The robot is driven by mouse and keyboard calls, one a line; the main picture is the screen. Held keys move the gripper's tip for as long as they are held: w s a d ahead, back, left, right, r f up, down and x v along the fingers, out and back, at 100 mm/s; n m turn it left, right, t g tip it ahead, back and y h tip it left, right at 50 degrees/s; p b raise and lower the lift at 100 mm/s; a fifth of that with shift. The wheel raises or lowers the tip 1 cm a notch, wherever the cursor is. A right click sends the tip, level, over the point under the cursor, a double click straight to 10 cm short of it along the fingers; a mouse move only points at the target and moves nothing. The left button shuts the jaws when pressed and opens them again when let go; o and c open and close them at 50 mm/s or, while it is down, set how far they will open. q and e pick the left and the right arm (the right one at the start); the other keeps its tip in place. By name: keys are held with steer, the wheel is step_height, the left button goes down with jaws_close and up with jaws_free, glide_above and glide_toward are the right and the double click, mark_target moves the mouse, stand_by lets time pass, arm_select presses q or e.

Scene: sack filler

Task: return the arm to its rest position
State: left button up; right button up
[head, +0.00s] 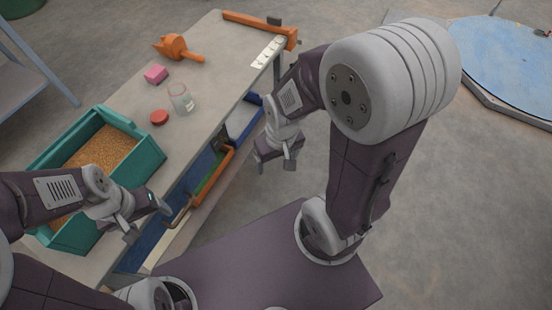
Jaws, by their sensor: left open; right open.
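My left gripper (148,217) is open and empty, beside the right side of the teal bin (151,158) near the table's front edge. My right gripper (275,160) is open and empty, just off the table's front edge at the right part of the bench. Both arms are bent, with the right arm raised high in front of the camera. Neither gripper appears to touch anything on the table top.
The grey table (208,60) carries the teal bin of orange-brown grain, a clear jar (181,100), a red lid (159,117), a pink block (156,74) and an orange scoop (178,47). Trays, including an orange-edged one (215,177), sit below the front edge.

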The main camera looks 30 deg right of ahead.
step_height(320, 180, up, 13)
steer(key=p, duration=1.3)
